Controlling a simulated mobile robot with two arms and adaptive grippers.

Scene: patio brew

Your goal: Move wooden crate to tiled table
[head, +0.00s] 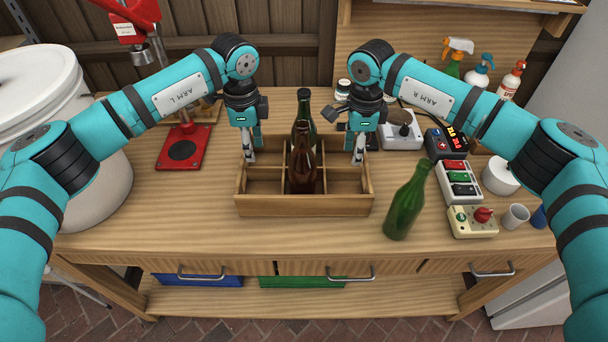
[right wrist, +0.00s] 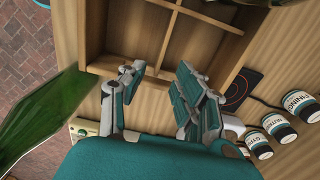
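The wooden crate (head: 305,207) sits on the wooden workbench, divided into several compartments. A brown bottle (head: 301,172) stands in a middle compartment, with a dark green bottle (head: 304,108) behind it. My left gripper (head: 248,157) points down at the crate's left end; its finger gap is hidden. My right gripper (head: 357,158) points down at the crate's right end. In the right wrist view its fingers (right wrist: 160,82) are spread apart near the crate's end wall (right wrist: 108,70); I cannot tell if they touch it. No tiled table is in view.
A green bottle (head: 407,205) is on the bench right of the crate, close to my right arm. Switch boxes (head: 459,182) and cups (head: 516,216) lie further right. A red stand (head: 183,150) and a white bucket (head: 85,150) are left.

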